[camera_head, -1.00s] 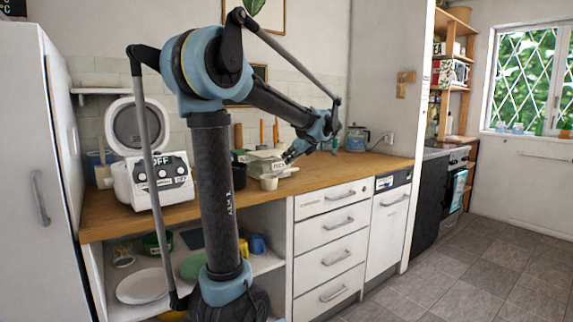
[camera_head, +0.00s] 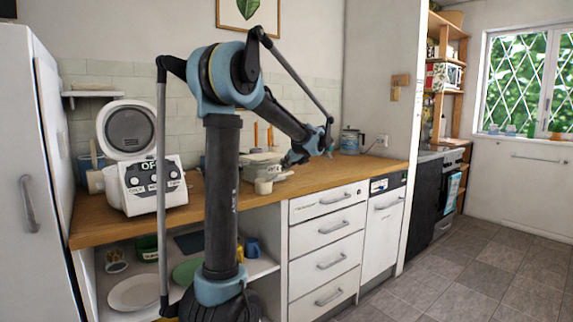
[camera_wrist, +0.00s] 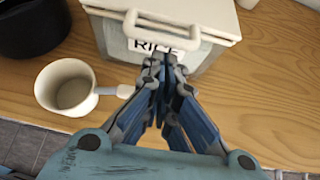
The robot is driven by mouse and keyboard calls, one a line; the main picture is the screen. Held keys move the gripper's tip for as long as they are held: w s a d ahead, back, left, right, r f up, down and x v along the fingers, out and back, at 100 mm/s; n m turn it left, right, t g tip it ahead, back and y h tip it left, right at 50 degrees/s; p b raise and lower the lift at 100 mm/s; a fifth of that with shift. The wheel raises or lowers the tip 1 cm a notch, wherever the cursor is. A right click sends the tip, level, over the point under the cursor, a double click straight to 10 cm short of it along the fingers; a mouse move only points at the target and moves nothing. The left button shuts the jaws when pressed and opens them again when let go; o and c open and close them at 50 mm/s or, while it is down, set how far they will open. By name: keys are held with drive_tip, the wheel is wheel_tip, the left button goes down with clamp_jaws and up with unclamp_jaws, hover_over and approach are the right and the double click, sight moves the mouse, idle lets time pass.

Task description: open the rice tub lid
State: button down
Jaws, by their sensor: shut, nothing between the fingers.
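The rice tub (camera_wrist: 204,57) has clear grey walls, a RICE label and a white lid (camera_wrist: 190,8), which sits on it closed. A white loop-shaped latch or handle (camera_wrist: 135,30) stands at the lid's front edge in the wrist view. My gripper (camera_wrist: 164,62) is shut and empty, its fingertips just below this loop and over the label. Whether they touch the tub I cannot tell. In the head view the tub (camera_head: 259,165) stands on the counter, and my gripper (camera_head: 290,160) is at its right side, partly hiding it.
A white cup with a handle (camera_wrist: 45,85) stands left of my gripper, close to the tub. A dark pot (camera_wrist: 30,30) is at the upper left. An open white rice cooker (camera_head: 143,200) stands on the wooden counter (camera_head: 215,197). The counter right of the tub is mostly clear.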

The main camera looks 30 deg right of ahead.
drive_tip(key=shift+w+a+f, duration=0.1)
drive_tip(key=shift+w+f, duration=0.15)
drive_tip(key=shift+w, duration=0.2)
